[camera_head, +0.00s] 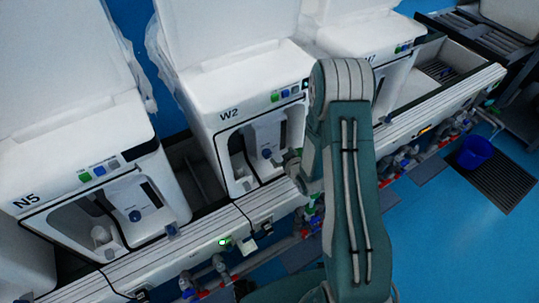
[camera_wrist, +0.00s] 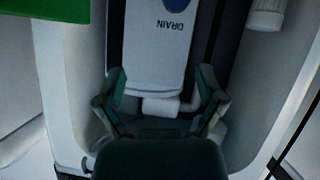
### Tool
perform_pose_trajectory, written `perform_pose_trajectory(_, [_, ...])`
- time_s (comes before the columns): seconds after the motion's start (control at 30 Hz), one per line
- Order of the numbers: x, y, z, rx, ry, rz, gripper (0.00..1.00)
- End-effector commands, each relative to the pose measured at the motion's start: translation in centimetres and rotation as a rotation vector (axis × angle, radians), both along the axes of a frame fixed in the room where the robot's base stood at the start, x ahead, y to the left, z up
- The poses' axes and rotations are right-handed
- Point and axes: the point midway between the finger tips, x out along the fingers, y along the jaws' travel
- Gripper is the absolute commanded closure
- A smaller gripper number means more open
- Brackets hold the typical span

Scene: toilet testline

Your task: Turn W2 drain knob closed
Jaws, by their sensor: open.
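The W2 unit (camera_head: 228,113) is a white box in the middle of the head view, with a recessed front bay. The blue drain knob (camera_head: 267,153) sits on the light panel in that bay. In the wrist view only part of the blue knob (camera_wrist: 179,3) shows, cut off at the top edge, beside the upside-down word DRAIN. My gripper (camera_wrist: 162,75) is open, its fingers on either side of the lower panel and a short white pipe (camera_wrist: 161,106). In the head view my gripper (camera_head: 291,161) is just right of the knob; its fingers are partly hidden by my arm.
The N5 unit (camera_head: 60,190) stands to the left and another white unit (camera_head: 350,40) to the right. A pale ledge (camera_head: 165,258) with pipes and valves below runs along the front. The bay walls are close around my gripper. A blue bucket (camera_head: 474,152) stands far right.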

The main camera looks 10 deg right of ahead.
Motion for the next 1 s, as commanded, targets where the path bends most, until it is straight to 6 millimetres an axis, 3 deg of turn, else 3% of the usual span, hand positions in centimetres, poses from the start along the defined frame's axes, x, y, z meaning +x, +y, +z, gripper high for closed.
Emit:
perform_pose_trajectory(0.03, [-0.4, 0.1, -1.2, 0.011, -0.006, 0.004, 0.12])
perform_pose_trajectory(0.2, [-1.5, 0.5, -3.6, 0.042, -0.046, 0.019, 0.12])
perform_pose_trajectory(0.47, [-1.3, 0.8, -4.6, 0.055, -0.068, 0.025, 0.12])
perform_pose_trajectory(1.0, [6.6, 2.8, -7.9, 0.054, -0.066, 0.025, 0.12])
